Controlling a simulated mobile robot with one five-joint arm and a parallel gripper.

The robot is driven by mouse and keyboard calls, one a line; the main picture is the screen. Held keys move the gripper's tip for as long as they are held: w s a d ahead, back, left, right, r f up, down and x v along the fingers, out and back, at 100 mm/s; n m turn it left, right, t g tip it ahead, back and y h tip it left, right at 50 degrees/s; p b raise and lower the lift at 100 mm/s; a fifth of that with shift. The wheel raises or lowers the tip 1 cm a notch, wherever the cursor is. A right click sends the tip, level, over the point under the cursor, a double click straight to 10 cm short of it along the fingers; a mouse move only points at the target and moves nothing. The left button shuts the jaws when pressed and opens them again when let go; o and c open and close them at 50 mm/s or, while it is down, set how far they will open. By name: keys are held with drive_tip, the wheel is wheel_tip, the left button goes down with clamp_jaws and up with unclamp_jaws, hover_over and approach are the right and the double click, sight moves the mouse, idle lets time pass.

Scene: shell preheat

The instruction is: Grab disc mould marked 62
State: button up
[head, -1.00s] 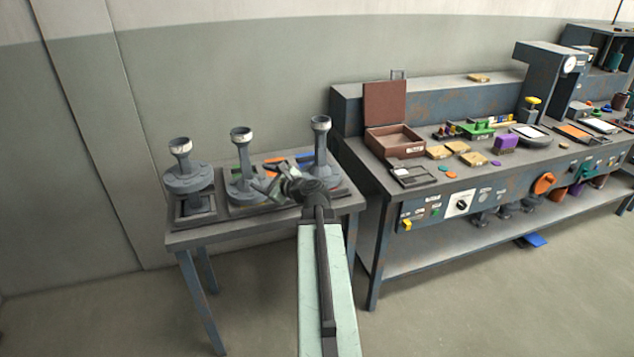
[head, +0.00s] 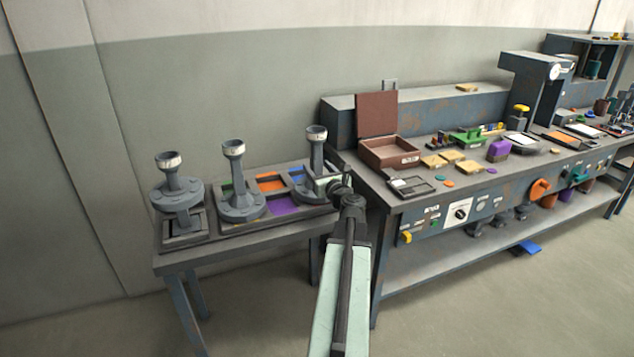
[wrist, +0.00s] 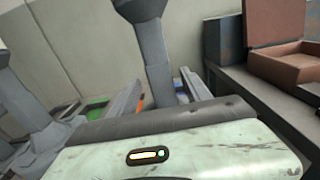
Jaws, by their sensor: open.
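Three grey disc moulds with upright stems and pale-banded cup tops stand on the small table: left mould (head: 178,194), middle mould (head: 240,203) and right mould (head: 316,152). I cannot read any number on them, so I cannot tell which is 62. My gripper (head: 328,185) is at the right mould, partly hiding its base. It is open. In the wrist view the right mould's stem (wrist: 152,60) rises just beyond the pale gripper body, which hides its lower part. I cannot tell whether they touch. Another mould (wrist: 22,105) shows at the left edge.
The small table (head: 235,245) carries trays with green, orange (head: 270,183), blue and purple (head: 284,205) areas. To the right, a long workbench (head: 365,180) holds an open brown box (head: 388,152) and small parts. A wall is behind.

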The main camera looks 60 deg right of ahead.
sight(313, 161)
drive_tip(key=x, duration=0.5)
drive_tip(key=shift+d, duration=0.15)
clamp_jaws()
drive_tip(key=shift+r, duration=0.1)
idle(1.1)
